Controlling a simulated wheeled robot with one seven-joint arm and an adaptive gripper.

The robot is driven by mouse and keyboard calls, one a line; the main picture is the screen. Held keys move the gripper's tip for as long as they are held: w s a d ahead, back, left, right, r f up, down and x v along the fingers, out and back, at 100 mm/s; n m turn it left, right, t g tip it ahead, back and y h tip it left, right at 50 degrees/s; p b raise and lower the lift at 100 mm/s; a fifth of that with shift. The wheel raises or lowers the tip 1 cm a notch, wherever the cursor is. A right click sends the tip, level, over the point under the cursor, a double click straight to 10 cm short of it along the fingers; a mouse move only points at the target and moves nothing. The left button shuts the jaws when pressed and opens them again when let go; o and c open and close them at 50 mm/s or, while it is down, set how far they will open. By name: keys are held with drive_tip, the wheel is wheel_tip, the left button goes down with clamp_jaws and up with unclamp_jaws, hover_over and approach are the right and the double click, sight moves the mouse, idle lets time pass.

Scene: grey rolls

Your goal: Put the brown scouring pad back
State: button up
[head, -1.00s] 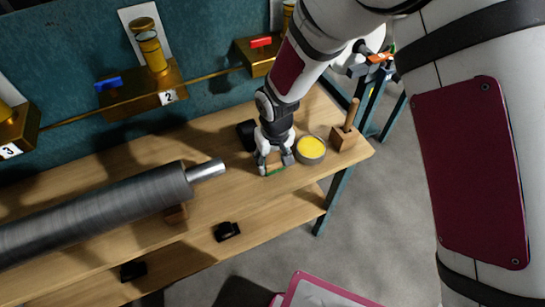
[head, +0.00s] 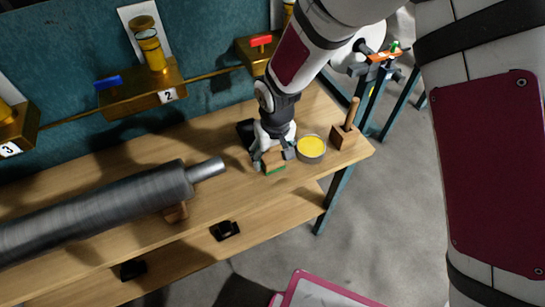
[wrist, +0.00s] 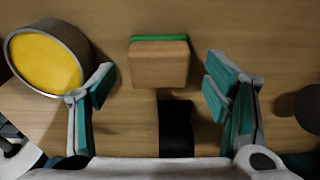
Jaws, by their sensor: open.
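The scouring pad (head: 273,161), a tan-brown block with a green layer, rests on the wooden bench top near its front edge. In the wrist view the pad (wrist: 158,64) lies just beyond the gap between the fingers, with its green strip on the far side. My gripper (head: 274,157) is open over the pad, its teal-lined fingers (wrist: 160,84) apart on either side and not visibly touching it. The gripper partly hides the pad in the head view.
A round tin with yellow contents (head: 311,149) stands close to the right of my gripper. Beyond it is a wooden block with an upright handle (head: 345,131). A black object (head: 245,134) sits behind the gripper. A large grey roll (head: 110,212) fills the left of the bench.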

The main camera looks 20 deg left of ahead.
sight(275, 161)
wheel_tip(275, 161, up, 10)
drive_tip(key=shift+s+d, duration=0.4)
drive_tip(key=shift+f, duration=0.1)
drive_tip(key=w+d+r+m+t, duration=0.1)
drive_tip(key=d+r+m, duration=0.1)
drive_tip(key=d+r, duration=0.65)
drive_tip(key=w+d+r+m+t, duration=0.1)
drive_tip(key=d+r+m, duration=0.1)
drive_tip(key=d+r, duration=0.65)
drive_tip(key=s+d+r+m+t, duration=0.1)
drive_tip(key=s+d+r+m, duration=0.1)
drive_tip(key=s+d, duration=0.5)
drive_tip(key=s+d+r+m, duration=0.2)
drive_tip(key=s+d, duration=0.6)
drive_tip(key=d, duration=0.5)
drive_tip(key=shift+s+d+m+t+h, duration=0.15)
drive_tip(key=shift+s+m+t+h, duration=0.2)
drive_tip(key=shift+m, duration=0.45)
